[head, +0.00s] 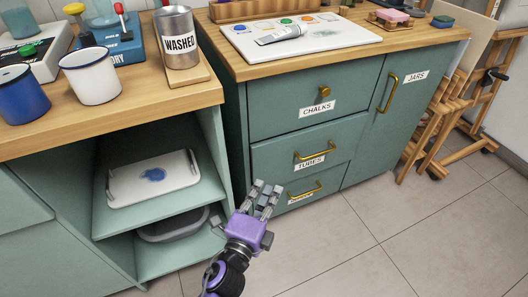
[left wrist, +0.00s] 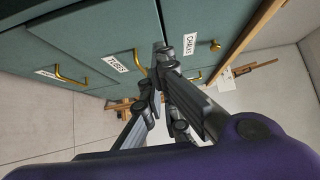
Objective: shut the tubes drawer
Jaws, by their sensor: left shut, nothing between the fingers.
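The tubes drawer (head: 275,160) is the middle drawer of the green cabinet, with a brass bar handle (head: 317,152) and a TUBES label (head: 310,162). Its front looks nearly flush with its neighbours; I cannot tell whether a small gap stands behind it. In the left wrist view the TUBES label (left wrist: 115,64) shows sideways. My left gripper (head: 266,193) is shut and empty, in front of the cabinet near the lower left of the drawers. In the left wrist view its fingers (left wrist: 160,75) overlap the drawer fronts; contact is not clear. My right gripper is out of view.
The chalks drawer (head: 290,103) is above, and a bottom drawer (head: 327,190) with a partly hidden label is below. The jars door (head: 410,105) is at right. An open shelf with a white tray (head: 125,190) stands left. Tiled floor (head: 390,230) is clear in front.

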